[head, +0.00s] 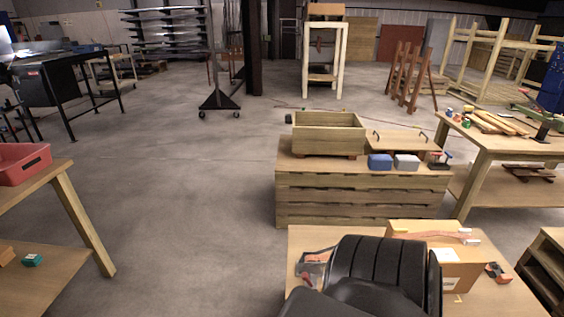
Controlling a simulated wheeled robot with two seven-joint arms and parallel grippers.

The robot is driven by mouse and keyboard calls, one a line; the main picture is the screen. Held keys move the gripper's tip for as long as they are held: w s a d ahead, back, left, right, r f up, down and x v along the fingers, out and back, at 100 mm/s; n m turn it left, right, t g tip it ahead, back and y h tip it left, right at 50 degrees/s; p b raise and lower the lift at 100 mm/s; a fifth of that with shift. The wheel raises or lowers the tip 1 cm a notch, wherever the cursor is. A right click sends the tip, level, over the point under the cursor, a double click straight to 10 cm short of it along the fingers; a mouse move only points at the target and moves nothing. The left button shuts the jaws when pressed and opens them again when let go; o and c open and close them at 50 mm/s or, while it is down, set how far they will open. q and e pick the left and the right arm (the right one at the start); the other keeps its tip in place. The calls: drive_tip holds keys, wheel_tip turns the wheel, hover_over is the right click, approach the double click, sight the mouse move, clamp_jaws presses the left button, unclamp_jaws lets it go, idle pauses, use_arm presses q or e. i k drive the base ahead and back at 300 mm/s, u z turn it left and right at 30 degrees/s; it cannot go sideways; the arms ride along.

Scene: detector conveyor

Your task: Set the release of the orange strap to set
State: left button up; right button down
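A pale fitting (467,232) shows near the strap's right end. A dark device with an orange-red part (497,272) lies right of the box, and another grey and red device (314,268) lies left of the black seat. I cannot tell which part is the strap's release, or its setting. Neither of my grippers is in view.
Behind is a wooden chest (345,192) bearing an open wooden box (329,139). A workbench (480,148) is at right, a table with a red bin (22,163) at left. Floor between is clear.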

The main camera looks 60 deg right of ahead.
sight(305, 276)
drive_tip(key=i, duration=2.15)
drive_tip(key=z, duration=2.05)
drive_tip(key=i, duration=2.9)
drive_tip(key=z, duration=2.75)
